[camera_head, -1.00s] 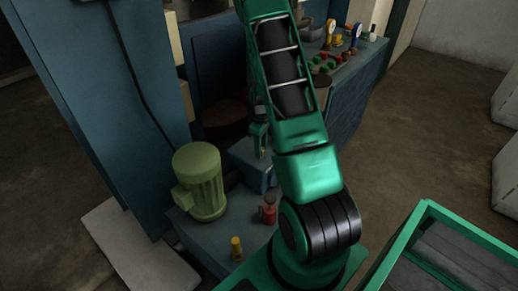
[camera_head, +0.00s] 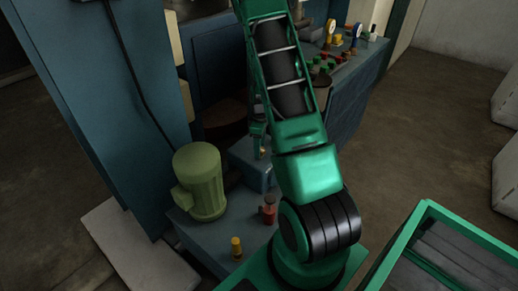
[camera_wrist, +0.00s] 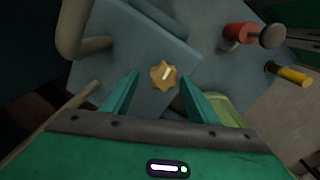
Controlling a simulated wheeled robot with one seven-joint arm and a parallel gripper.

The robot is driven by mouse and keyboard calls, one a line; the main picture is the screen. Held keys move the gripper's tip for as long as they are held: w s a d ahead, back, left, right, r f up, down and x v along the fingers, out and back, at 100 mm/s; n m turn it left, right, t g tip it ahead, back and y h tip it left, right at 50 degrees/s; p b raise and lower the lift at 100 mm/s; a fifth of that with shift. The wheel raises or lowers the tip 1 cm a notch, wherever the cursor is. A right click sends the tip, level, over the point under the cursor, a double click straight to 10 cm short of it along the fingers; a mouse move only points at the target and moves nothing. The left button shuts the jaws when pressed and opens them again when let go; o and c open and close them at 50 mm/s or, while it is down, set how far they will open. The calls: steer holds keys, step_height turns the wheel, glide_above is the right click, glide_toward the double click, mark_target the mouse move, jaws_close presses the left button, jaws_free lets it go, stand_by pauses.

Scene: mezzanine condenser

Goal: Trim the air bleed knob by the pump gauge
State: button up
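The knob, brass-coloured and star-shaped with a pale mark across its face (camera_wrist: 163,75), sits on a blue-grey box (camera_wrist: 130,35) in the wrist view. It shows as a tiny brass spot (camera_head: 263,153) in the head view. My gripper (camera_wrist: 160,78) is open, with one green finger on each side of the knob in the picture. I cannot tell whether either finger touches it. In the head view my gripper (camera_head: 259,138) is over the box, partly hidden by my arm. I cannot make out a gauge beside this knob.
A green motor (camera_head: 200,182) stands left of the box. A red fitting (camera_head: 269,212) and a yellow one (camera_head: 236,246) stand nearer; both show in the wrist view. A thick pipe (camera_wrist: 75,30) rises at upper left there. Two dial-like items (camera_head: 356,31) stand farther back.

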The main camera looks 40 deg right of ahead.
steer(key=shift+s, duration=0.25)
step_height(320, 180, up, 11)
steer(key=shift+f, duration=0.15)
stand_by(0.4)
steer(key=shift+a, duration=0.1)
stand_by(0.4)
steer(key=s+a+r+m, duration=0.4)
steer(key=s+a+r, duration=0.2)
steer(key=s+r, duration=0.3)
steer(key=s+a+r+m, duration=0.5)
steer(key=s+a+r, duration=0.1)
steer(key=s+r, duration=0.35)
steer(key=s+a+m, duration=0.3)
steer(key=s+a, duration=0.2)
steer(key=s, duration=0.5)
steer(key=shift+r+m, duration=0.15)
steer(key=shift+m, duration=0.15)
steer(key=shift+w+f, duration=0.25)
steer(key=shift+w, duration=0.3)
